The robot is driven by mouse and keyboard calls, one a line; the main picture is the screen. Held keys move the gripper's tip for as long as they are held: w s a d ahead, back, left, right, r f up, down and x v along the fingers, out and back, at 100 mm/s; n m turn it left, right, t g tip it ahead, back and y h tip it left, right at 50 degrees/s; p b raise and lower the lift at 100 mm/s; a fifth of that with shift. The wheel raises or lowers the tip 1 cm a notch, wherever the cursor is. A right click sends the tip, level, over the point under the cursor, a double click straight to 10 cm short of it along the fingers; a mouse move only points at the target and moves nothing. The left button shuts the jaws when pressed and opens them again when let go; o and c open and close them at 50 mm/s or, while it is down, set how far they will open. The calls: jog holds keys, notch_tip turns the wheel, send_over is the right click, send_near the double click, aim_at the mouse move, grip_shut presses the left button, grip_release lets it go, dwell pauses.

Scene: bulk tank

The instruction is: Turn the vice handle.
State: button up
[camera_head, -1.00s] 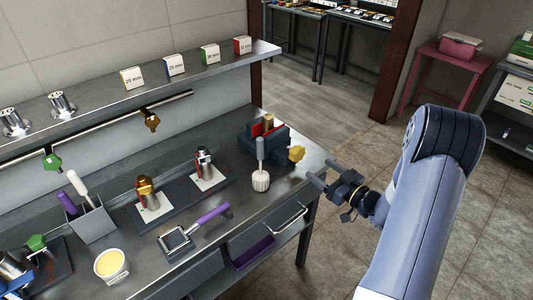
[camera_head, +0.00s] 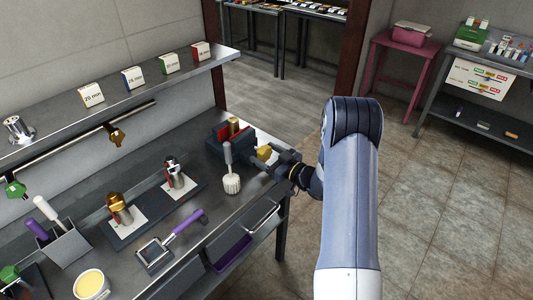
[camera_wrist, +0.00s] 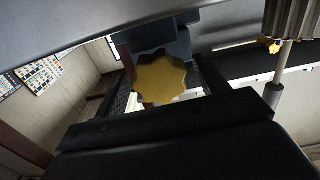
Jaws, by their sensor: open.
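The vice (camera_head: 228,140) is a dark blue-grey block at the far right end of the steel workbench, with a brass-coloured piece and a red part at its top. Its handle is a yellow lobed knob (camera_head: 265,153) on its right side. My gripper (camera_head: 275,156) is at the knob, coming from the right. In the wrist view the yellow knob (camera_wrist: 161,78) lies between the two open dark fingers, with a visible gap on each side. The vice body (camera_wrist: 155,40) shows behind the knob.
A white brush (camera_head: 231,183) with a grey handle stands upright just in front of the vice. Metal fittings on a dark mat (camera_head: 150,215), a purple-handled tool (camera_head: 175,235) and a tub (camera_head: 91,285) lie farther left. A shelf (camera_head: 130,82) with small boxes runs above the bench.

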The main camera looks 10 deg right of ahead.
jog(key=c, duration=1)
jog(key=shift+o, duration=0.2)
jog(key=shift+m, duration=0.4)
jog(key=m+b, duration=0.1)
jog(key=m, duration=0.7)
jog(key=shift+m, duration=0.3)
jog(key=m+p, duration=0.2)
jog(key=m, duration=0.5)
jog(key=m+p, duration=0.2)
jog(key=m, duration=0.4)
jog(key=shift+m, duration=0.4)
jog(key=shift+f, duration=0.1)
